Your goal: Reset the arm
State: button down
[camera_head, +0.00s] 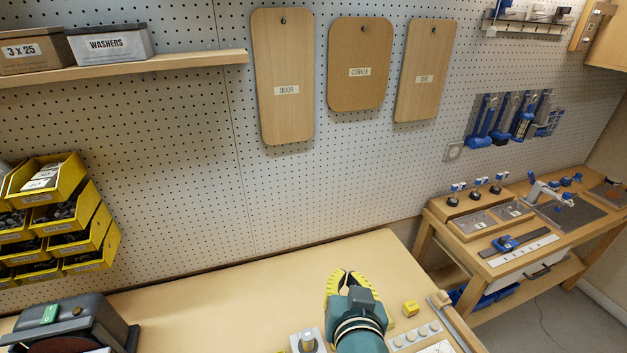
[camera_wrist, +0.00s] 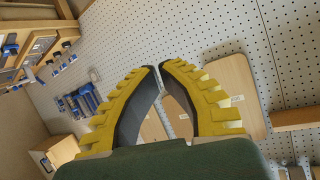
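My gripper (camera_head: 346,272) is over the wooden bench top (camera_head: 240,285) at the bottom centre of the head view. It has two curved yellow fingers with dark inner faces. In the wrist view, the fingers (camera_wrist: 157,67) bow inward and their tips come almost together.
A small yellow block (camera_head: 410,308) and a grey strip with round knobs (camera_head: 415,336) lie right of my gripper. A grey fixture (camera_head: 308,341) stands to its left. A dark machine (camera_head: 70,325) and yellow bins (camera_head: 85,225) are farther left. The middle bench top is clear.

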jog(key=s+r+n+t, duration=0.1)
jog(key=s+r+t, duration=0.4)
jog(key=r, duration=0.6)
jog(key=s+r+t, duration=0.3)
jog(key=s+r, duration=0.5)
jog(key=r, duration=0.2)
notch_tip(320, 180, up, 22)
jog(key=p, duration=2)
jog(key=shift+d+f+n+t, duration=0.15)
jog(key=shift+d+n+t, duration=0.15)
jog(key=shift+n+t, duration=0.1)
jog(key=c, duration=1.8)
grip_release()
jog(key=shift+s, duration=0.1)
grip_shut()
